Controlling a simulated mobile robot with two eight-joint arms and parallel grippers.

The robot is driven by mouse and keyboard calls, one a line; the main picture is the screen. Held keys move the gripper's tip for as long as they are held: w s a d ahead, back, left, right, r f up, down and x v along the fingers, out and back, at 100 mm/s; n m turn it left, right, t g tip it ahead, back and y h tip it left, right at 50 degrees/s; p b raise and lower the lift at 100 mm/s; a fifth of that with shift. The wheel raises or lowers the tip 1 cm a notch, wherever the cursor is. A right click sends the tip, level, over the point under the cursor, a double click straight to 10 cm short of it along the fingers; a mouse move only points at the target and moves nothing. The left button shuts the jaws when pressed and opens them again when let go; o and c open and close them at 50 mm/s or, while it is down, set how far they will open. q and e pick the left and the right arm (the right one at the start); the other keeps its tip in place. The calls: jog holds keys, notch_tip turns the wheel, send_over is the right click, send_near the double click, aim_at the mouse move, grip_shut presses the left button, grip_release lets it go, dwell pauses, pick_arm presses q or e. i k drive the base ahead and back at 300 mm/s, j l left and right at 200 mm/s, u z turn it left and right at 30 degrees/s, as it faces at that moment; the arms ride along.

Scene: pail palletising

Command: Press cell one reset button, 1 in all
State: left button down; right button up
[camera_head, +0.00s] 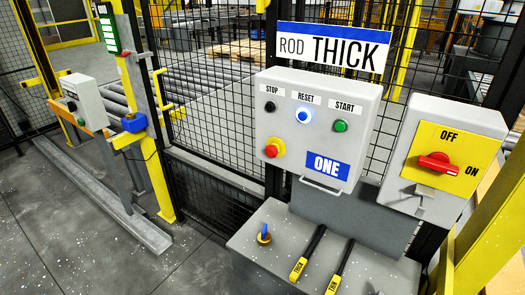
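The cell one control box (318,125) is a light grey panel with a blue "ONE" label (327,166), mounted in front of the mesh fence. Its reset button (302,115) is round and glows blue-white, under the "RESET" label in the middle of the top row. A black stop button (270,106) is to its left and a green start button (340,126) to its right. A red emergency knob (272,149) on a yellow base sits below. Neither of my grippers is in view, and nothing touches the buttons.
A grey shelf (262,250) below the box holds two yellow-ended handles marked "THICK" (298,268) and "THIN" (333,284). A yellow panel with a red rotary switch (435,161) is at right. Another control box (83,100) stands at left. Open floor (60,230) lies at lower left.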

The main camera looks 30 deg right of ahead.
aim_at(303, 116)
jog(key=z, duration=1.7)
